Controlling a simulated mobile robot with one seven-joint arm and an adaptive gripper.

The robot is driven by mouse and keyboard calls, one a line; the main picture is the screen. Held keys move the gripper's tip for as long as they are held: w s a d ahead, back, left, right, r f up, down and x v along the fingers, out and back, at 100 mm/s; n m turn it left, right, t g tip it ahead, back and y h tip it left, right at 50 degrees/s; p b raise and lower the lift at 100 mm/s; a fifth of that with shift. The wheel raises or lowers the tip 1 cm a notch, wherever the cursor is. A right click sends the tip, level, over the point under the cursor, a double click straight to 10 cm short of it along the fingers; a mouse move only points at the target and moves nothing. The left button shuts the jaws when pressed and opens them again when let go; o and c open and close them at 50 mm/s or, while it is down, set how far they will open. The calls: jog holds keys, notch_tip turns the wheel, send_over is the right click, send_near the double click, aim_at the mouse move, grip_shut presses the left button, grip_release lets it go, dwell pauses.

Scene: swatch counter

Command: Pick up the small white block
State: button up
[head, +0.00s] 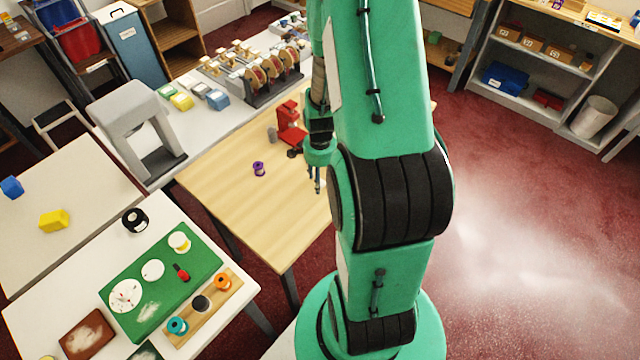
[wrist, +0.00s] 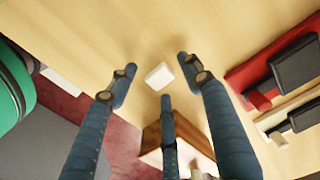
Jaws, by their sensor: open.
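The small white block (wrist: 159,76) lies on the light wood tabletop (wrist: 70,25) in the wrist view. It sits between and just beyond the spread fingertips of my gripper (wrist: 157,66), with bare wood around it. The three dark blue fingers are open and hold nothing. In the head view my gripper (head: 317,180) points down over the right part of the wooden table (head: 235,185), partly behind my green arm. I cannot make out the block in the head view; my arm covers that part of the table.
A red device (head: 290,128) and a purple spool (head: 258,168) stand on the wooden table. In the wrist view, a red and black object (wrist: 262,75) lies to the right and a brown wooden piece (wrist: 152,138) is close below the fingers. The table's left part is clear.

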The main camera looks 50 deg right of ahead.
dwell(0.4)
jog(key=c, duration=0.9)
jog(key=shift+c, duration=0.2)
jog(key=shift+r, duration=0.1)
jog(key=shift+r, duration=0.55)
jog(key=shift+s+a+r+p, duration=0.2)
jog(key=shift+r+p, duration=0.15)
jog(key=shift+r, duration=0.3)
jog(key=shift+s+a+r+p, duration=0.15)
jog(key=shift+r+p, duration=0.2)
jog(key=shift+r, duration=0.25)
jog(key=s+a, duration=0.3)
jog(key=s, duration=0.1)
jog(key=s+a+p, duration=0.1)
jog(key=s+a, duration=0.2)
jog(key=s, duration=0.1)
jog(key=s+a+r+p, duration=0.1)
jog(key=s+a, duration=0.2)
jog(key=s, duration=0.1)
jog(key=shift+r, duration=0.1)
jog(key=shift+c, duration=0.2)
